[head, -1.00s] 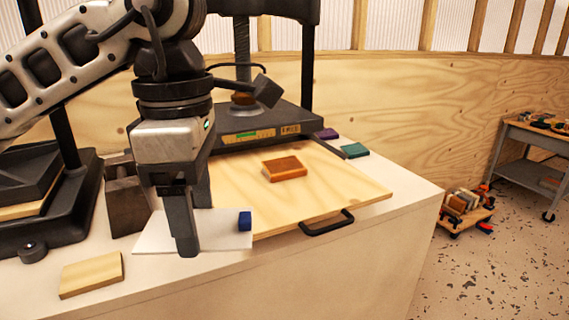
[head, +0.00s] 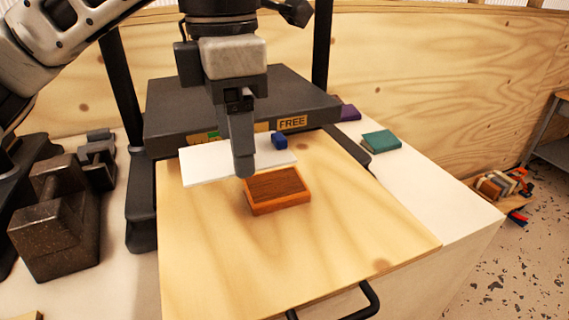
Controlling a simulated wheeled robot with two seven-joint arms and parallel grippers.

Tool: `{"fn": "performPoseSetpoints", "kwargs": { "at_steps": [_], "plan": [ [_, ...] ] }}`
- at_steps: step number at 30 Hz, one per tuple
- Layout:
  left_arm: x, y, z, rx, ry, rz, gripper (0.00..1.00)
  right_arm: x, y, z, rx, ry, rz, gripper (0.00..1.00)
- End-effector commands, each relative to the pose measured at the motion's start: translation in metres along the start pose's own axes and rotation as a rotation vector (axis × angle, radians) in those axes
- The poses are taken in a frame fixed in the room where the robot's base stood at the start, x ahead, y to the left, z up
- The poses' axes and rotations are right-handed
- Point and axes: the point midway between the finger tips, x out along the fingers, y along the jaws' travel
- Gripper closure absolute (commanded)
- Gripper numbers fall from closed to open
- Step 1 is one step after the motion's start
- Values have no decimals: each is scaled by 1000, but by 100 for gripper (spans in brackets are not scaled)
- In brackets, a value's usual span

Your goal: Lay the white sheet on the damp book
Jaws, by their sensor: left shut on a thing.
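The white sheet (head: 205,167) is held by my left gripper (head: 243,160), which points down and is shut on it. The sheet has a small blue block (head: 279,141) at its right end. The brown-orange book (head: 277,190) lies flat on the pale wooden board (head: 215,255). I take it to be the damp book; no wetness shows. The sheet is level, behind and left of the book in the picture, and appears raised above the board. The gripper's fingers hide part of the sheet. My right gripper is out of view.
The dark press plate (head: 180,108), with a "FREE" label (head: 292,122), is close behind the sheet, between two black posts. Dark metal weights (head: 55,230) stand at left. Teal (head: 381,141) and purple (head: 349,113) books lie at right. The board's front is clear.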

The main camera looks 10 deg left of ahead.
Motion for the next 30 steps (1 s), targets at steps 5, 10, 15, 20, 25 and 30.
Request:
{"fn": "performPoseSetpoints", "kwargs": {
  "at_steps": [5,10,15,20,25,30],
  "plan": [
    [19,28,36,-2,4,-6,55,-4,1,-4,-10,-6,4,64],
    [48,48,61,0,6,-4,55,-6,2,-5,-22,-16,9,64],
    [71,60,76,1,3,-2,55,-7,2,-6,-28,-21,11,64],
    [78,65,81,0,0,-1,55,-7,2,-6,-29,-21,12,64],
    [97,69,86,1,3,-2,55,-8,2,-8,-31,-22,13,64],
    [117,69,86,1,2,0,55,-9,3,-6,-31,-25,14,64]
  ]
}}
